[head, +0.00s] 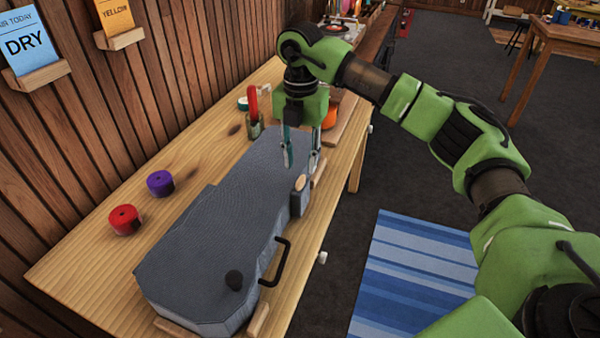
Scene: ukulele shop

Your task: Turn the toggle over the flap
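A grey ukulele case (220,225) lies flat on the wooden workbench. A small wooden oval toggle (301,183) sits on a grey flap (297,203) at the right edge of the case, near its narrower far part. My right gripper (301,160) points down just beyond the toggle, over the case's right edge. Its two fingers are apart with nothing visible between them. I cannot tell whether a fingertip touches the case. My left gripper is out of view.
Red (124,219) and purple (160,183) rolls lie left of the case. Tools stand behind my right gripper. A blue striped rug (415,270) covers the floor at right.

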